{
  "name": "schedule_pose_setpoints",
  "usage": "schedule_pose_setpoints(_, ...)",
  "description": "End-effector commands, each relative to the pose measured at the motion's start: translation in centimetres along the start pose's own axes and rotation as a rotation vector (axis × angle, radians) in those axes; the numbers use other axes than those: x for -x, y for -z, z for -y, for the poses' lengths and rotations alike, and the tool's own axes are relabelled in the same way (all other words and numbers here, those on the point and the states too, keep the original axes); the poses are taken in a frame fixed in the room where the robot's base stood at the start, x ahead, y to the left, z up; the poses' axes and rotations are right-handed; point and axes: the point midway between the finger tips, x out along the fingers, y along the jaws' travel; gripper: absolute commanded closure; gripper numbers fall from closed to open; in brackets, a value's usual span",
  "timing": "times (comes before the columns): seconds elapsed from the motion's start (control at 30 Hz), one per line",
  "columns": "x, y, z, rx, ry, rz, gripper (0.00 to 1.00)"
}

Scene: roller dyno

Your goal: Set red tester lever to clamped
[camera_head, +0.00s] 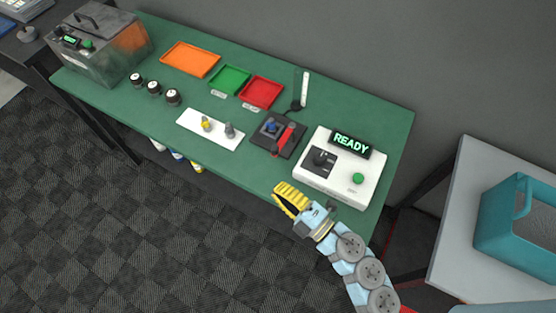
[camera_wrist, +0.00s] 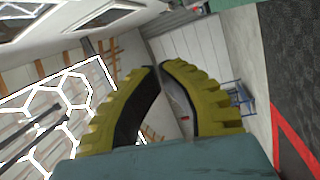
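The red tester lever (camera_head: 283,139) lies on a dark square base (camera_head: 264,142) on the green bench, beside a blue knob (camera_head: 271,127). It slants from lower left to upper right. I cannot tell its setting from this view. My gripper (camera_head: 279,187) has yellow fingers and is at the front edge of the bench, below and apart from the lever. In the wrist view the two yellow fingers (camera_wrist: 160,70) curve toward each other with their tips nearly meeting, and nothing shows held. The wrist view points away from the bench and does not show the lever.
A white tester box (camera_head: 340,190) with a READY display (camera_head: 351,144) and green button stands right of the lever. A white plate (camera_head: 210,129) with two small parts lies left. Red (camera_head: 261,92), green (camera_head: 229,80) and orange (camera_head: 190,59) trays lie behind.

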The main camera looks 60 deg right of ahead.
Motion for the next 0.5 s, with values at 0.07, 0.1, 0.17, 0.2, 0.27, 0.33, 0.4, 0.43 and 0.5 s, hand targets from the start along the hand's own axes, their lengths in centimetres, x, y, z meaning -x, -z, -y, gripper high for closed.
schedule_pose_setpoints(0.07, 1.3, -1.7, 1.4, 0.040, 0.026, 0.059, 1.00)
schedule_pose_setpoints(0.1, 1.9, -2.4, 1.8, 0.059, 0.038, 0.085, 1.00)
schedule_pose_setpoints(0.17, 2.7, -3.5, 2.3, 0.084, 0.054, 0.124, 1.00)
schedule_pose_setpoints(0.2, 3.1, -4.0, 2.6, 0.100, 0.064, 0.147, 1.00)
schedule_pose_setpoints(0.27, 3.8, -4.8, 2.9, 0.120, 0.077, 0.176, 1.00)
schedule_pose_setpoints(0.33, 4.4, -5.4, 3.3, 0.140, 0.091, 0.203, 1.00)
schedule_pose_setpoints(0.4, 4.9, -6.0, 3.5, 0.153, 0.100, 0.224, 1.00)
schedule_pose_setpoints(0.43, 5.0, -6.1, 3.5, 0.157, 0.103, 0.230, 1.00)
schedule_pose_setpoints(0.5, 5.3, -6.4, 3.6, 0.164, 0.108, 0.242, 1.00)
